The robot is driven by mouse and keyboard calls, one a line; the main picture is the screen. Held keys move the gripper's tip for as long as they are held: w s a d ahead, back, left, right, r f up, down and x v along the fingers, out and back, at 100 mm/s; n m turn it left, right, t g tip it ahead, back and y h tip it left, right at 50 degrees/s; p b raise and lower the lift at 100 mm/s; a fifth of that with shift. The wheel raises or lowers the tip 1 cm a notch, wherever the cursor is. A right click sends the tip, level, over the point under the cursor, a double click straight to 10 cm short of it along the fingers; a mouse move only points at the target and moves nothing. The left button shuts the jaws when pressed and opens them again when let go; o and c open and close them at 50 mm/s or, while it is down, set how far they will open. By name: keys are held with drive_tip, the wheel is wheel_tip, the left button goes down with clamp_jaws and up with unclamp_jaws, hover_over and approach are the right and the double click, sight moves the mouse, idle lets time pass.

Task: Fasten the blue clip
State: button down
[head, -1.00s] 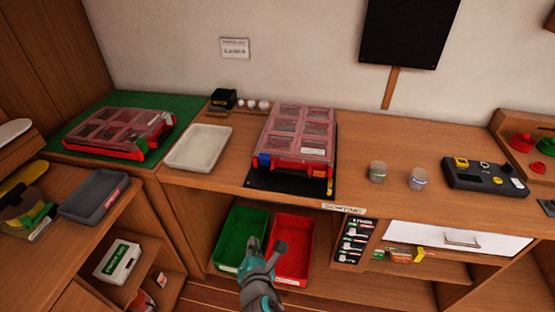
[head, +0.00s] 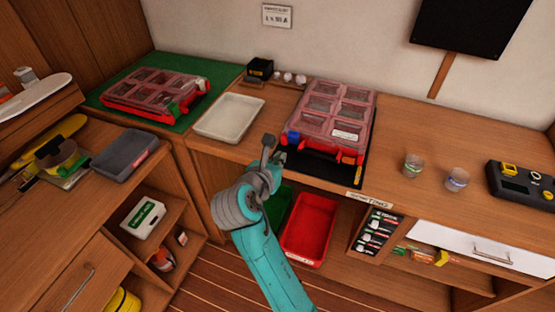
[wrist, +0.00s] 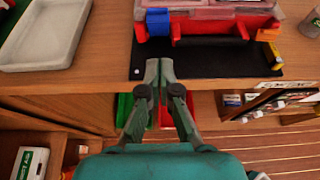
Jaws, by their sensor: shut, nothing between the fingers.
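The blue clip (wrist: 158,21) is at the left end of the near side of a red case with a clear lid; it also shows in the head view (head: 293,137). I cannot tell whether it is fastened. The case (head: 326,112) sits on a black mat (wrist: 205,63) at the counter's front, its lid down. An orange clip (wrist: 268,34) is at the right end of the same side. My gripper (wrist: 160,68) is shut and empty, at the mat's front edge, short of the blue clip and nearly in line with it.
A white tray (head: 229,116) lies left of the case. A second red case (head: 155,94) is on a green mat farther left. Clear cups (head: 413,166) stand to the right. A red bin (head: 310,229) and a green bin are below the counter.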

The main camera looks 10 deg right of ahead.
sight(293, 136)
drive_tip(key=w+d, duration=0.1)
drive_tip(key=w, duration=0.1)
drive_tip(key=w+d, duration=0.2)
drive_tip(key=w+d+f, duration=0.1)
drive_tip(key=w, duration=0.1)
drive_tip(key=shift+w+d, duration=0.2)
drive_tip(key=shift+d, duration=0.1)
drive_tip(key=shift+w+d+r, duration=0.15)
drive_tip(key=shift+w+d, duration=0.15)
drive_tip(key=shift+w, duration=0.15)
drive_tip(key=shift+r, duration=0.1)
drive_tip(key=shift+w+d+r, duration=0.3)
drive_tip(key=shift+w+d, duration=0.1)
drive_tip(key=shift+w, duration=0.15)
drive_tip(key=shift+w+d+r, duration=0.25)
drive_tip(key=shift+w+d, duration=0.15)
drive_tip(key=shift+w, duration=0.15)
drive_tip(key=shift+r, duration=0.15)
drive_tip(key=shift+r, duration=0.65)
